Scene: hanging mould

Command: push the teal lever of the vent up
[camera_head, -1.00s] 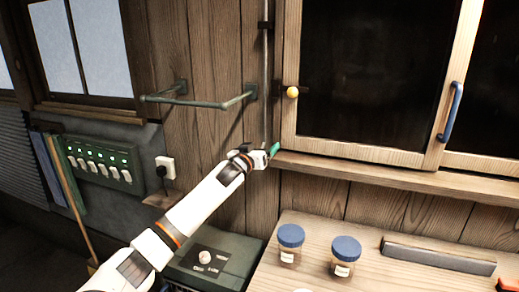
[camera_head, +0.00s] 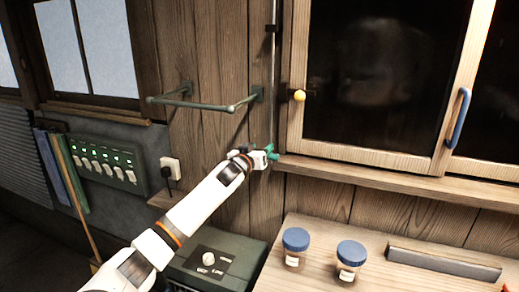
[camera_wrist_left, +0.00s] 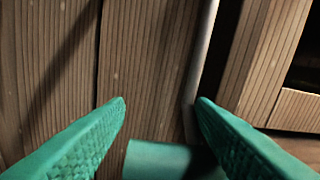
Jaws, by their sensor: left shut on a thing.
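The teal lever (camera_wrist_left: 158,160) shows as a short teal cylinder at the bottom middle of the left wrist view, between the two green, textured fingers of my left gripper (camera_wrist_left: 160,103). The jaws are shut on it, with the fingertips reaching past it toward the plank wall. In the head view my left gripper (camera_head: 271,155) is at the lower left corner of the window frame, at the foot of a thin vertical rod (camera_head: 273,80). The lever is hard to tell from the green fingers there. My right gripper is not in view.
A green rail (camera_head: 205,103) juts from the wall above my left arm. A wooden window (camera_head: 370,80) with a yellow knob (camera_head: 299,95) and a sill (camera_head: 400,182) lies to the right. Two blue-lidded jars (camera_head: 296,240) stand on the bench below. A switch panel (camera_head: 105,163) is at left.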

